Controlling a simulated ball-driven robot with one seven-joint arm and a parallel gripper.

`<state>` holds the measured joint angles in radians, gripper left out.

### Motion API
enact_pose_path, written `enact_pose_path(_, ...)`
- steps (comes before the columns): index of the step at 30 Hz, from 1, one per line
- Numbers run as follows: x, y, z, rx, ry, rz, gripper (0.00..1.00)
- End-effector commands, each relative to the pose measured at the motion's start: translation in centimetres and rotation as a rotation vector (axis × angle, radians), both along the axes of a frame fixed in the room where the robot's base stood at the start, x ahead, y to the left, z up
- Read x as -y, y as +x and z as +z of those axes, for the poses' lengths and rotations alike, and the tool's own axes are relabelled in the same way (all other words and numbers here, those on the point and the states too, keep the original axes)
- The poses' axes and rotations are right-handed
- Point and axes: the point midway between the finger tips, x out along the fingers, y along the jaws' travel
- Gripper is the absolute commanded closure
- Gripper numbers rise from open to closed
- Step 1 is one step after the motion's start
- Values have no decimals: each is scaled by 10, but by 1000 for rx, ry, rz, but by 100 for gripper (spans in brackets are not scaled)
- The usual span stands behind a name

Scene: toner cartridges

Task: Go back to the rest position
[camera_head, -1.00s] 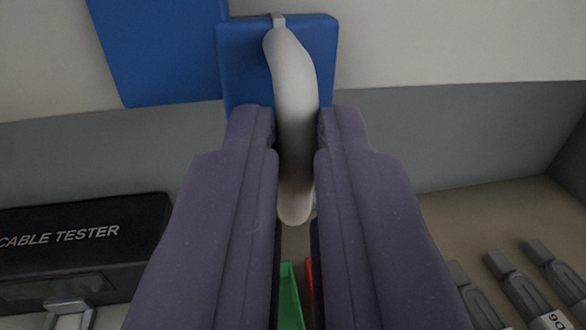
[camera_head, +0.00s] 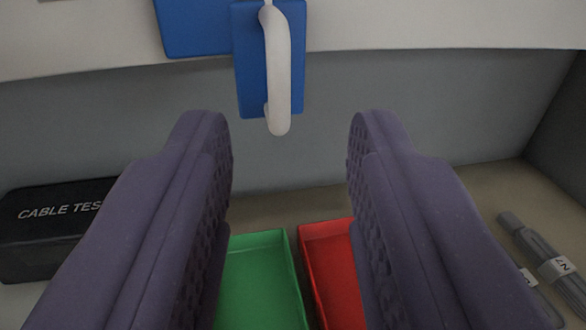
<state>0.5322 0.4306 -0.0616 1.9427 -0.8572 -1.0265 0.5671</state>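My gripper (camera_head: 289,130) shows in the camera_head view with its two purple fingers spread wide apart and nothing between them. Beyond the fingertips, a white curved handle (camera_head: 281,75) hangs down in front of a blue plate (camera_head: 254,80). The fingers are apart from the handle, which shows above and between them.
A green tray (camera_head: 262,248) and a red tray (camera_head: 326,240) lie below, partly hidden by the fingers. A black box marked CABLE TESTER (camera_head: 40,240) is at left. Grey labelled pieces (camera_head: 545,258) lie at right. A blue panel (camera_head: 192,28) is at upper left.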

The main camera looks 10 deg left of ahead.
Motion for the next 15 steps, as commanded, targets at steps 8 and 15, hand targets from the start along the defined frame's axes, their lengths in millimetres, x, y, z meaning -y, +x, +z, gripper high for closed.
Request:
enact_pose_path(8,1,-11,0,1,-1,0,62)
enact_pose_path(15,1,-11,0,1,-1,0,62)
